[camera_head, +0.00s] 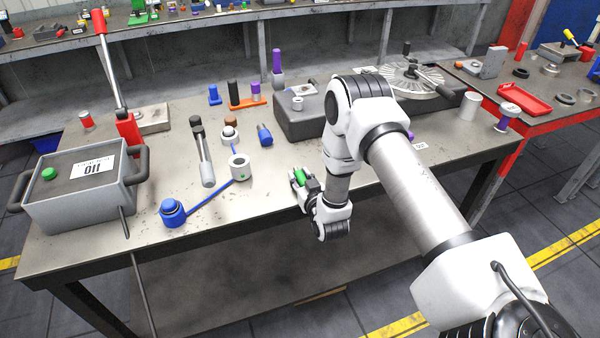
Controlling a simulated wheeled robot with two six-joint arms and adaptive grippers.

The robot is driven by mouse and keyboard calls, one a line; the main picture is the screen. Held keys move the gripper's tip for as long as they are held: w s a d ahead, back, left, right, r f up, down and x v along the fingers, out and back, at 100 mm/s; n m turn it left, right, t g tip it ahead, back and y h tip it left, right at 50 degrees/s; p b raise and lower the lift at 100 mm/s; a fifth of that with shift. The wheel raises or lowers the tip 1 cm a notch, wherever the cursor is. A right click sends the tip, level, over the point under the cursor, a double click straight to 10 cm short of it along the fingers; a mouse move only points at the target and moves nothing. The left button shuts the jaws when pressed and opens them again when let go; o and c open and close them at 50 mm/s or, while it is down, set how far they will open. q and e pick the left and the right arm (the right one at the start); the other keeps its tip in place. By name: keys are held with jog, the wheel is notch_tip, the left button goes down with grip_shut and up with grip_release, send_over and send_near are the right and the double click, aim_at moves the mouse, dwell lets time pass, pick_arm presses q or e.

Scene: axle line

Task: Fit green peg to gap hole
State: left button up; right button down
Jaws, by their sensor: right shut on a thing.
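My right gripper (304,184) reaches down over the front middle of the workbench, its arm coming in from the right. It is shut on a small green peg (298,176), whose green end shows between the fingers. The rest of the peg is hidden by the gripper. I cannot tell for sure which opening is the gap hole. An orange base (250,102) carrying upright dark and purple pegs lies farther back. My left gripper is not in view.
A grey box (82,200) with handles and a green knob stands at the left, near a red-handled lever (130,130). A blue rod tool (172,211) and a hammer-like tool (205,160) lie left of the gripper. A dark grey block (300,122) stands behind it.

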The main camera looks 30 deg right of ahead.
jog(key=shift+s+f+b, duration=0.1)
jog(key=shift+f+b, duration=0.15)
jog(key=shift+b, duration=0.15)
jog(key=c, duration=0.8)
grip_release()
jog(key=shift+c, duration=0.2)
